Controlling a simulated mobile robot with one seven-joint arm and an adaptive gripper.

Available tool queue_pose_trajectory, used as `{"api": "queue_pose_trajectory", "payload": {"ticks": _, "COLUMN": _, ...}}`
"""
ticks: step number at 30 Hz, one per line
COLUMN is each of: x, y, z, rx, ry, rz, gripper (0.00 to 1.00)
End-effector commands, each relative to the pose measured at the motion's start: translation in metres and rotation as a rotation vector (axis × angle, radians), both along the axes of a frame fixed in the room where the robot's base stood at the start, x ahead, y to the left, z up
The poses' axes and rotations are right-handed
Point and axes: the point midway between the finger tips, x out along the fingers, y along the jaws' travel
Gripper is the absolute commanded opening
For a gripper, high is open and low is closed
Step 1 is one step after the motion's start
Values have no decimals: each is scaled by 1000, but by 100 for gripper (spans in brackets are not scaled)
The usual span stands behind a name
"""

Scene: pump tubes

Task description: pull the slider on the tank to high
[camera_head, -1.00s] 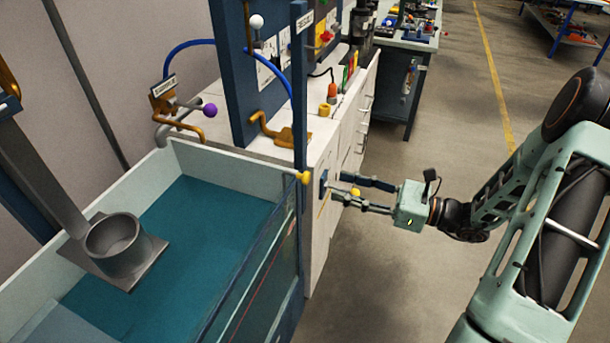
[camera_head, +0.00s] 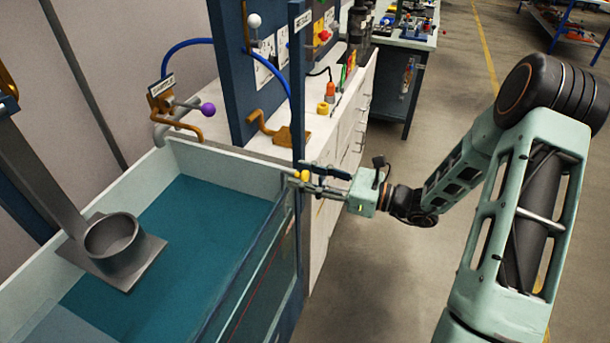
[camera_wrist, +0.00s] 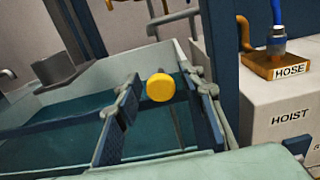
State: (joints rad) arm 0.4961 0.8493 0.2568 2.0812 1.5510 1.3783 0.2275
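The tank (camera_head: 235,165) is an open, pale-walled basin with blue-green water in it. The slider has a yellow knob (camera_head: 304,175) at the tank's right front corner, by the blue post. The knob also shows in the wrist view (camera_wrist: 161,87), between the two fingers. My gripper (camera_head: 298,178) is at the knob, with its fingers apart on either side of it. In the wrist view my gripper (camera_wrist: 160,100) is open, with gaps visible beside the knob. The slider's track and any high mark cannot be made out.
A blue post (camera_head: 298,100) rises right beside the knob. A white cabinet (camera_head: 340,150) with an orange-brown hose bracket (camera_head: 285,135) stands behind. A purple-knobbed lever (camera_head: 207,109) is at the tank's back.

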Motion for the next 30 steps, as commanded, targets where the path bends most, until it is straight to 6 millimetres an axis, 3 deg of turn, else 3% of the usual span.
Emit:
{"api": "queue_pose_trajectory", "payload": {"ticks": 1, "x": 0, "y": 0, "z": 0, "rx": 0, "ry": 0, "rz": 0, "gripper": 29}}
{"api": "queue_pose_trajectory", "payload": {"ticks": 9, "x": 0, "y": 0, "z": 0, "rx": 0, "ry": 0, "rz": 0, "gripper": 0}}
{"api": "queue_pose_trajectory", "payload": {"ticks": 20, "x": 0, "y": 0, "z": 4, "rx": 0, "ry": -1, "rz": 0, "gripper": 0}}
{"api": "queue_pose_trajectory", "payload": {"ticks": 30, "x": 0, "y": 0, "z": 56, "rx": 2, "ry": -4, "rz": 1, "gripper": 0}}
